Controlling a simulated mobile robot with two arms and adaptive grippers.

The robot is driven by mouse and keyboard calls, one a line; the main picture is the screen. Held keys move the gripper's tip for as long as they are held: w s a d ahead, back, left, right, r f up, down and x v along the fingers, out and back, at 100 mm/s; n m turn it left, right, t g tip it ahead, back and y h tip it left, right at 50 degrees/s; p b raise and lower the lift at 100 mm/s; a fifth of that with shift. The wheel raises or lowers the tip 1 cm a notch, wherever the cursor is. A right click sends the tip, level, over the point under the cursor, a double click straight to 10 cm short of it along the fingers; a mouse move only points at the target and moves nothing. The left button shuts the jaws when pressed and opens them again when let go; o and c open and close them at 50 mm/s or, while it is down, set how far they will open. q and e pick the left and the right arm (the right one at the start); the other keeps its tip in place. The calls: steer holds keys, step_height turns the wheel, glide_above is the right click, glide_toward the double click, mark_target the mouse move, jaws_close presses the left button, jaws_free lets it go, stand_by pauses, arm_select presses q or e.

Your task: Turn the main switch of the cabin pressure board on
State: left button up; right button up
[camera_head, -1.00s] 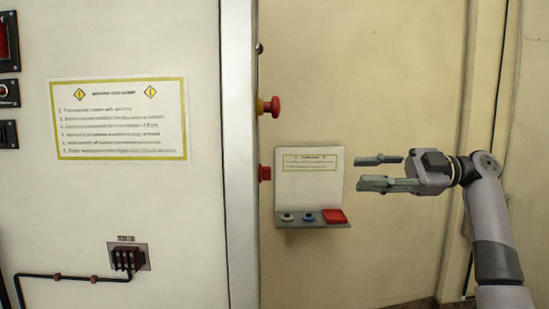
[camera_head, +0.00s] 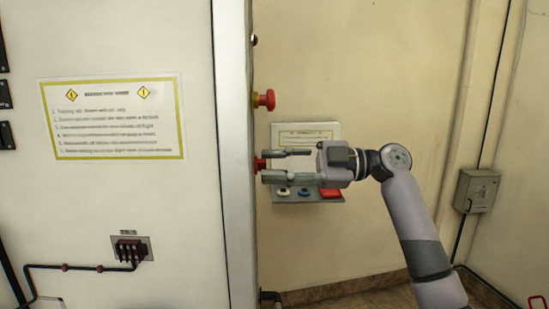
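A small board (camera_head: 305,129) with a printed label is fixed to the cream wall panel. Its lower ledge carries a white button (camera_head: 283,192), a blue button (camera_head: 303,192) and a red switch (camera_head: 330,193). I cannot read the label or tell which control is the main switch. My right gripper (camera_head: 268,165) is open in front of the board and hides its middle. Its fingers point left, one above the other. A lower red knob (camera_head: 259,164) shows just by the fingertips; I cannot tell whether they touch. My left gripper is not in view.
An upper red knob with a yellow base (camera_head: 264,100) stands above the gripper. A pale vertical post (camera_head: 233,150) is just left of the fingertips. A yellow-framed notice (camera_head: 112,118) and a cable socket (camera_head: 130,249) are further left. A grey box (camera_head: 476,191) hangs at right.

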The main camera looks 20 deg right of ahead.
steer(key=shift+a, duration=0.15)
steer(key=shift+w, duration=0.1)
steer(key=shift+c, duration=0.2)
jaws_close()
